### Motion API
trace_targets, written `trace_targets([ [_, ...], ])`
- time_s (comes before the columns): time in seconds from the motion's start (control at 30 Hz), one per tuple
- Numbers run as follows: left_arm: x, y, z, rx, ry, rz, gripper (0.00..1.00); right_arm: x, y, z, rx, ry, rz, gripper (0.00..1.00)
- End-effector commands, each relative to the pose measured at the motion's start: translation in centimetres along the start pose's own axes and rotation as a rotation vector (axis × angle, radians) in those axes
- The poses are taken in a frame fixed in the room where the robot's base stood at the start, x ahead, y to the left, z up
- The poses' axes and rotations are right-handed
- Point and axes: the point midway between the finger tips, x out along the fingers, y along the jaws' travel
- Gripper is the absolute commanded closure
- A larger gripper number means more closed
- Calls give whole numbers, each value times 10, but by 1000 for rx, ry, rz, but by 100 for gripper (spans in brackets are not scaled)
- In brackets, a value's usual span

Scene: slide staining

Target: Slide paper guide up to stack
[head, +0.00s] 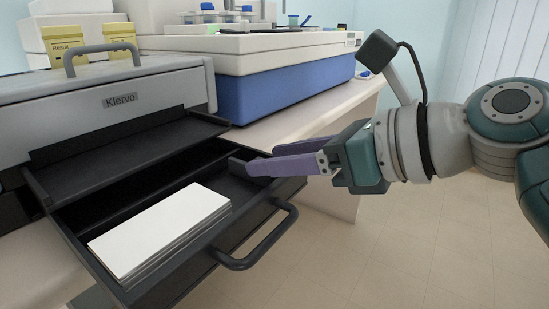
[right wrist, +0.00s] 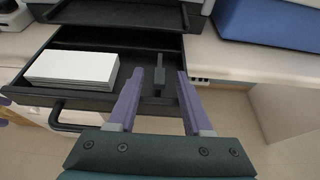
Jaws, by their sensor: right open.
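The paper stack (head: 160,228) is a white block of sheets lying in the left part of the open black drawer (head: 262,232) of the printer. It also shows in the right wrist view (right wrist: 72,68). The paper guide (right wrist: 159,75) is a small dark upright piece on the drawer floor, right of the stack with a gap between them. My right gripper (head: 262,159) is open at the drawer's right side. In the right wrist view its two purple fingers (right wrist: 160,73) appear on either side of the guide; contact cannot be told. Only a purple bit of my left gripper shows at the left edge.
The printer (head: 120,97) marked Klervo stands behind the drawer, with a black output shelf (head: 130,150) above the drawer's back. The drawer's front handle (head: 262,245) sticks out. A blue and white instrument (head: 285,90) stands on the bench to the right. Yellow boxes (head: 62,45) stand behind.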

Motion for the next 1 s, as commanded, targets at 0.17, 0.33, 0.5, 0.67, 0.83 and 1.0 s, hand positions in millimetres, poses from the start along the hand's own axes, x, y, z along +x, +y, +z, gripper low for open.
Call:
trace_targets([
  [0.17, 1, 0, 0, -1, 0, 1, 50, 5, 0, 0, -1, 1, 1, 50],
  [0.33, 1, 0, 0, -1, 0, 1, 50, 4, 0, 0, -1, 1, 1, 52],
  [0.5, 1, 0, 0, -1, 0, 1, 50, 4, 0, 0, -1, 1, 1, 71],
  [0.67, 1, 0, 0, 2, 0, -1, 50, 4, 0, 0, -1, 1, 1, 89],
  [0.83, 1, -2, 1, 6, -1, -5, 50, 4, 0, 0, -1, 1, 1, 100],
  [1.0, 1, -2, 1, 8, -1, -6, 50, 4, 0, 0, -1, 1, 1, 100],
])
